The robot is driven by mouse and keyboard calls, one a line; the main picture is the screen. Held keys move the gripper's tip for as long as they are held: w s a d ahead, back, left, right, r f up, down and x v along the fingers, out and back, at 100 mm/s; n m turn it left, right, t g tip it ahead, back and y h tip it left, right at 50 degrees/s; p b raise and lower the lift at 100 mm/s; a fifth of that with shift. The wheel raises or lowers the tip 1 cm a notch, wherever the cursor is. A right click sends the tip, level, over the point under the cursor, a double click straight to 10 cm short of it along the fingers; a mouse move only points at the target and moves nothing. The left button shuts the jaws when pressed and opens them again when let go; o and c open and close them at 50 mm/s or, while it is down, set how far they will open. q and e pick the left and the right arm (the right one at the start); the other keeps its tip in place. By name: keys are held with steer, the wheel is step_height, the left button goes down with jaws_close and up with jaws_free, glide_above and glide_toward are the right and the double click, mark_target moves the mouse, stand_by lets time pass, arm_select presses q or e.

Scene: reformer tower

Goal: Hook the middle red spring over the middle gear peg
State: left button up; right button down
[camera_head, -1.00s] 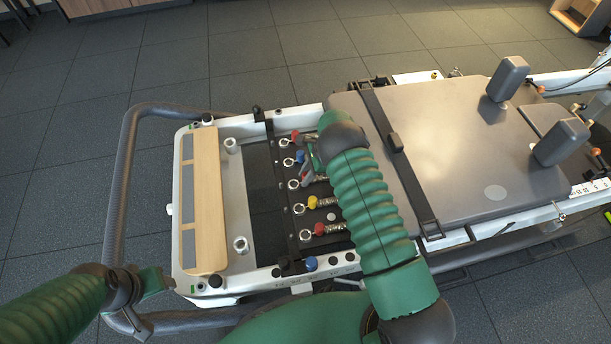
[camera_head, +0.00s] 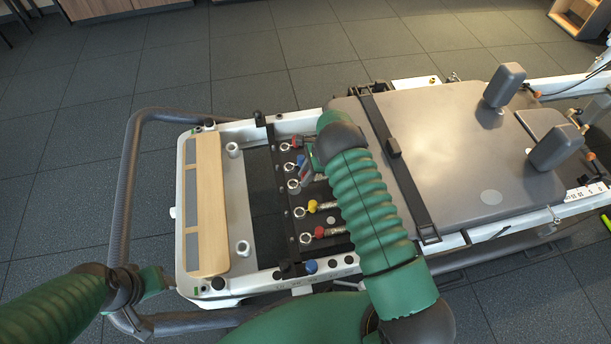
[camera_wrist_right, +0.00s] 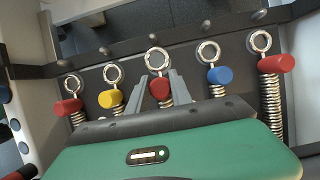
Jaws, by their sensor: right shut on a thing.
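In the right wrist view the middle red spring shows its red sleeve (camera_wrist_right: 159,88) and a metal ring (camera_wrist_right: 157,60) at its far end. My right gripper (camera_wrist_right: 160,85) is shut on the red sleeve, one grey finger on each side. The middle gear peg (camera_wrist_right: 155,37) is a small stud on the dark bar. The ring lies just short of the stud, apart from it. In the head view my right gripper (camera_head: 306,172) is beside the middle ring (camera_head: 293,184), and the sleeve is mostly hidden. My left gripper (camera_head: 158,281) is at lower left; its jaws are unclear.
A yellow sleeve (camera_wrist_right: 111,98) and a blue sleeve (camera_wrist_right: 219,75) flank the middle spring closely, with other red ones (camera_wrist_right: 68,106) (camera_wrist_right: 276,64) outside them. The dark bar (camera_wrist_right: 130,43) crosses the frame. The grey carriage (camera_head: 450,150) lies to the right, a wooden footboard (camera_head: 210,205) to the left.

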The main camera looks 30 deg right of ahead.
mark_target(288, 184)
steer(key=shift+r, duration=0.4)
steer(key=shift+f, duration=0.1)
steer(key=shift+a, duration=0.1)
steer(key=shift+w+a+p, duration=0.25)
steer(key=shift+w+a, duration=0.05)
steer(key=shift+a, duration=0.7)
steer(key=shift+w+a+p, duration=0.25)
steer(key=shift+a, duration=0.75)
steer(key=shift+f, duration=0.15)
steer(key=shift+f, duration=0.15)
